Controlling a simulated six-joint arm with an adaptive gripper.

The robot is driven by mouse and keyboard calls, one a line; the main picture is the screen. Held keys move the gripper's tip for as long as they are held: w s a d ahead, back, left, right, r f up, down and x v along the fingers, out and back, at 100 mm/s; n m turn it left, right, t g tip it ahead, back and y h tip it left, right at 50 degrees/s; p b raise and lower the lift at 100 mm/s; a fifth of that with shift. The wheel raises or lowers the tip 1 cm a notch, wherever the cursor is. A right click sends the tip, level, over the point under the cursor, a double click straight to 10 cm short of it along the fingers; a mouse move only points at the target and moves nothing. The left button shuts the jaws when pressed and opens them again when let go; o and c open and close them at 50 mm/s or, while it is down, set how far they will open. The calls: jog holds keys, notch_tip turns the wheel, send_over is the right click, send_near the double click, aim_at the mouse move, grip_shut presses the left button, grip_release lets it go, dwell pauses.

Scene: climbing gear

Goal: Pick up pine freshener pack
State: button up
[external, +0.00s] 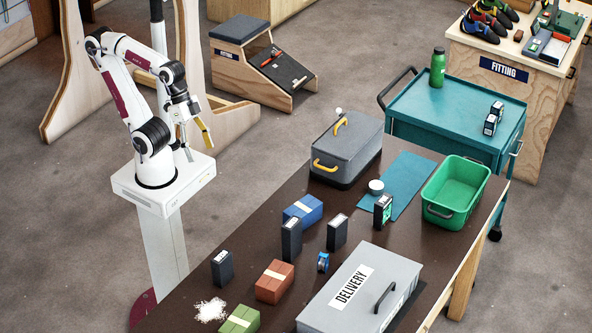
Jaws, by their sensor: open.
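A dark upright pack with a green front label (383,210) stands on the brown table, by the front edge of the teal mat; it looks like the pine freshener pack, but its print is too small to read. Similar dark packs stand on the table: one at the left (222,268), a taller one in the middle (291,241) and one to its right (337,232). My gripper (197,142) is open and empty, pointing down beside my base, left of the table and well apart from all packs.
The grey delivery box (402,268) is at the table front, a grey case with yellow handles (346,146) at the back and a green bin (456,182) at the right. Blue (303,210), red (275,281) and green (240,320) blocks and white powder (211,310) lie leftward.

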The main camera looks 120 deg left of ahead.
jog(key=w+d+r+n+h, duration=0.15)
jog(key=w+n, duration=0.25)
jog(key=w, duration=0.4)
jog(key=w+d+n+h, duration=0.2)
jog(key=w+n+h, duration=0.15)
jog(key=w, duration=0.45)
jog(key=w+a+f+n+t, duration=0.1)
jog(key=w+a+n+t, duration=0.2)
jog(key=w, duration=0.4)
jog(key=w+a+f+n, duration=0.1)
jog(key=w+a+n, duration=0.3)
jog(key=w+n, duration=0.3)
jog(key=w+a+f+n+t+y, duration=0.1)
jog(key=w+a+f+n+t, duration=0.1)
jog(key=w+a+f+n, duration=0.35)
jog(key=w+a+f+n+t+y, duration=0.1)
jog(key=w+a+f+n+t, duration=0.1)
jog(key=w+a, duration=0.55)
jog(key=n+t+y, duration=0.1)
jog(key=n+y, duration=0.3)
jog(key=n, duration=0.4)
send_near(383, 211)
jog(key=a, duration=0.4)
jog(key=shift+w+d+r, duration=0.15)
jog(key=shift+w, duration=0.3)
jog(key=shift+w, duration=0.1)
jog(key=shift+x, duration=1.2)
jog(key=shift+d, duration=0.1)
